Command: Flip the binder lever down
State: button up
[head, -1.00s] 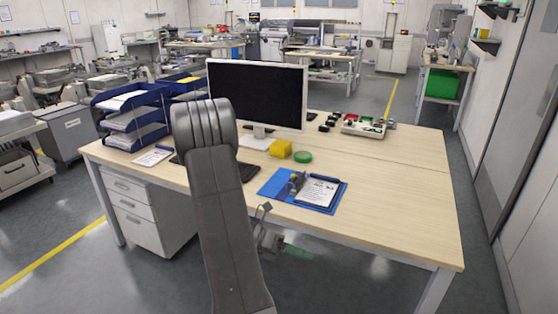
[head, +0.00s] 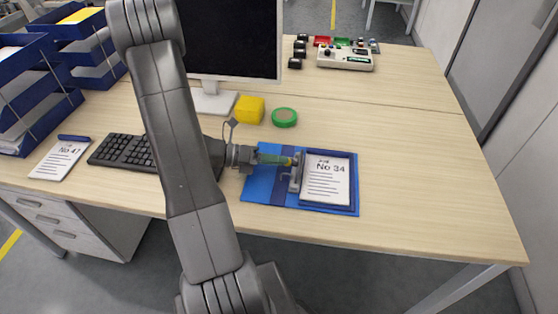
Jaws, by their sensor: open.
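A blue binder (head: 263,186) lies open on the desk in the head view, with a white sheet marked "No 34" (head: 326,181) on its right side. The binder's metal lever mechanism (head: 297,172) stands along the left edge of the sheet. My gripper (head: 291,160) reaches in from the left, low over the binder, with its green fingers at the top of the lever mechanism. The fingertips overlap the lever in this view, so I cannot tell whether they touch it. The lever's exact angle is too small to tell.
A yellow block (head: 250,109) and green tape roll (head: 284,117) sit behind the binder. A monitor (head: 230,40), keyboard (head: 122,152) and "No 47" sheet (head: 60,159) are to the left. A controller box (head: 345,60) is at the back. The desk's right side is clear.

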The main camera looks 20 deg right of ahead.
jog(key=shift+s+d+f, duration=0.1)
jog(key=shift+s+d, duration=0.25)
jog(key=shift+d, duration=0.25)
jog(key=shift+c, duration=0.4)
